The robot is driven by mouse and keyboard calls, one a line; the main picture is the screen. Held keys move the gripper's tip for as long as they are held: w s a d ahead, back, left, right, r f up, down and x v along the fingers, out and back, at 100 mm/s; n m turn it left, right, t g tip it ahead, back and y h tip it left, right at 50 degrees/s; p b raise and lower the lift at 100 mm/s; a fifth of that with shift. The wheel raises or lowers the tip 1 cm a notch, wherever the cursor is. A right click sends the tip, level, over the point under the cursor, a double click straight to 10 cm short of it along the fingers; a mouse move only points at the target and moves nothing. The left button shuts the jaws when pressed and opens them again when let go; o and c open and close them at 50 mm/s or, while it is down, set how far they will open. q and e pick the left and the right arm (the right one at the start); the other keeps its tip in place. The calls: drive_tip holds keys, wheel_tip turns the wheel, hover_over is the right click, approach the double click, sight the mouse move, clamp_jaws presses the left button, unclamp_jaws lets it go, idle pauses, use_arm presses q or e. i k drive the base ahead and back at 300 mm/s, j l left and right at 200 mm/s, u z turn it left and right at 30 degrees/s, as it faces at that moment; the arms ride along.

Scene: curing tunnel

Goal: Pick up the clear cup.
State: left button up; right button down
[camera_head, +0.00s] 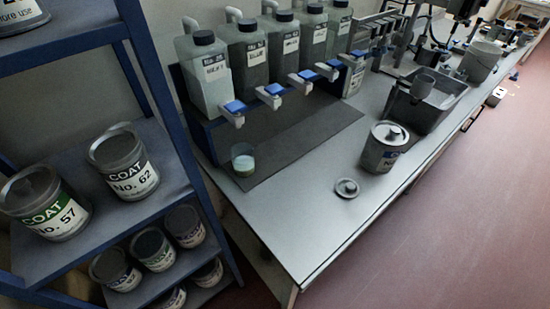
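A small clear cup (243,160) stands upright on the dark mat (300,140) near the mat's left front edge. It holds a pale bluish layer with a yellowish band at the bottom. It stands in front of the row of dispensing taps, below the leftmost one, and nothing touches it from above. Neither of my grippers shows in the head view.
Several jugs (204,72) with blue-handled taps (235,108) stand behind the mat. A grey can (383,150) and a round lid (347,188) sit to the right on the bench (300,225). A blue shelf (150,160) with coat cans stands left.

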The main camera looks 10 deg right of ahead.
sight(242, 154)
drive_tip(key=i+l+u, duration=0.1)
drive_tip(key=l+u, duration=0.2)
drive_tip(key=l, duration=1)
drive_tip(key=l+u, duration=0.25)
drive_tip(key=l, duration=1.05)
